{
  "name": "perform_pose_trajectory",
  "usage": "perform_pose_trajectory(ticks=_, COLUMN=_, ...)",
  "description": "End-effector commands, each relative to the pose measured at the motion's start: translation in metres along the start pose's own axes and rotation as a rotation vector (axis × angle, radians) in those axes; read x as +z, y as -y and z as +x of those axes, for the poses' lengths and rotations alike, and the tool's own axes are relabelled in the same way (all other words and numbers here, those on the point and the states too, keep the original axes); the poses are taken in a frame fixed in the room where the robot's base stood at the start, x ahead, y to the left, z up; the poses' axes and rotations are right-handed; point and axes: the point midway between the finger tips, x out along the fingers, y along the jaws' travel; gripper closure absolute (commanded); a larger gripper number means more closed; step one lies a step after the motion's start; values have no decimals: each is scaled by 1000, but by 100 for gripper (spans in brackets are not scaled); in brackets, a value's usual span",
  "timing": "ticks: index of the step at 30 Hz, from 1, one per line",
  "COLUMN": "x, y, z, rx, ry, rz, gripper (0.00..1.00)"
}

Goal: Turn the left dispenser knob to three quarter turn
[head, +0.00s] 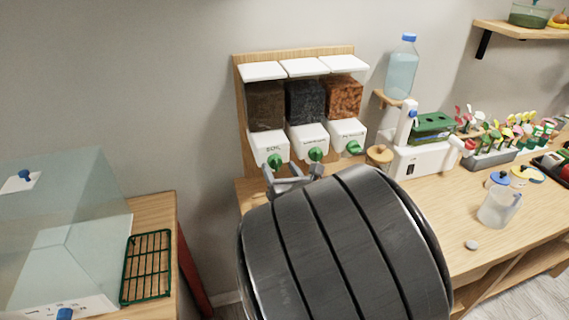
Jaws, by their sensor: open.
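A wall dispenser (242,90) with three clear bins stands at the back of the bench. Its left bin (266,106) holds brown soil, the middle one dark grains and the right one orange-brown chunks. The left dispenser knob (275,161) is green, on the white front marked SOIL. Green knobs also sit on the middle front (316,154) and right front (353,147). My gripper (291,173) is open, just below and in front of the left and middle knobs. One finger is close to the left knob; I cannot tell whether it touches. My dark arm hides the bench below.
A wooden jar (379,155), a white machine (422,160) and a water bottle (402,68) stand right of the dispenser. A clear jug (499,204) is farther right. A glass tank (65,220) and green rack (147,266) are at left.

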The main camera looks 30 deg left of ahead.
Motion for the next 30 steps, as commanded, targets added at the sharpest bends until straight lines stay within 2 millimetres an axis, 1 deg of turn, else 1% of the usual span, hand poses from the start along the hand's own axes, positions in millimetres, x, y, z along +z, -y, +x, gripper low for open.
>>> perform_pose_trajectory(ticks=3, x=0, y=0, z=11, rx=1, ry=0, rz=-1, gripper=44)
perform_pose_trajectory(ticks=6, x=0, y=0, z=15, rx=0, ry=0, rz=0, gripper=44)
perform_pose_trajectory(ticks=14, x=0, y=0, z=16, rx=0, ry=0, rz=1, gripper=44)
perform_pose_trajectory(ticks=30, x=0, y=0, z=16, rx=1, ry=0, rz=1, gripper=87)
